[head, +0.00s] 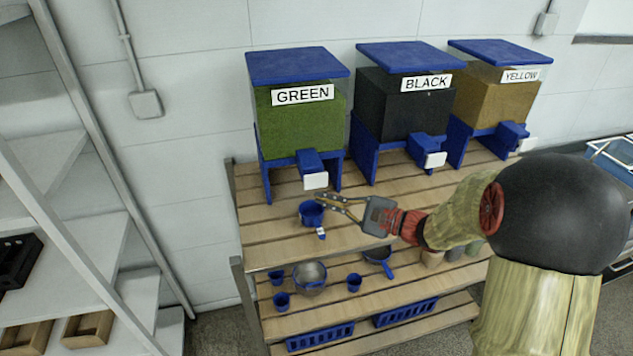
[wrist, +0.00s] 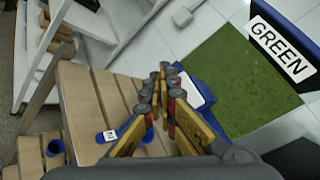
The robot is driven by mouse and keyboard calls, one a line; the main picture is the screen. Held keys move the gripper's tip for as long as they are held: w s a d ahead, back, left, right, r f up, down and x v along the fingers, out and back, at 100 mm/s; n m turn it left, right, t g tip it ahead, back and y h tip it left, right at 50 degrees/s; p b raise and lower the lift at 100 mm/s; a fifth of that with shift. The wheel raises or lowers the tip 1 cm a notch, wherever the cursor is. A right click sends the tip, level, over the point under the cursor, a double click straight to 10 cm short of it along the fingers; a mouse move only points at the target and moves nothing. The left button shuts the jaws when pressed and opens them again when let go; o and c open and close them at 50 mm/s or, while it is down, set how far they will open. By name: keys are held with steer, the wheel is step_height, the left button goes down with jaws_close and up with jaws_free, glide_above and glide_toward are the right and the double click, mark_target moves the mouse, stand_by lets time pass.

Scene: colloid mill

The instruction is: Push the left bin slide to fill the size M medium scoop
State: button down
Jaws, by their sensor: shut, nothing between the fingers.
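The left bin (head: 300,120) is labelled GREEN and holds green granules; it also fills the right of the wrist view (wrist: 250,85). Its blue slide (head: 308,161) ends in a white front plate (head: 315,181), which also shows in the wrist view (wrist: 197,90). A blue scoop (head: 311,212) stands on the top shelf below the slide, its labelled handle toward the front. In the wrist view the scoop (wrist: 148,136) is partly hidden by my fingers. My gripper (head: 321,198) is shut and empty, fingertips just below the plate and by the scoop's rim. I cannot tell whether they touch.
The BLACK bin (head: 402,105) and YELLOW bin (head: 495,95) stand to the right. The lower shelf holds a metal pot (head: 310,276), several small blue cups and a pan (head: 379,258). A grey rack (head: 80,200) stands at left. The top shelf's front left is clear.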

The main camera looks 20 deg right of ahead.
mark_target(310, 181)
steer(key=shift+w+b, duration=0.35)
steer(key=shift+w, duration=1.6)
steer(key=shift+w, duration=0.4)
steer(key=shift+w+b, duration=0.5)
steer(key=shift+w, duration=0.5)
stand_by(1.1)
steer(key=shift+s, duration=1.4)
steer(key=shift+s+b, duration=0.6)
steer(key=shift+s, duration=1.9)
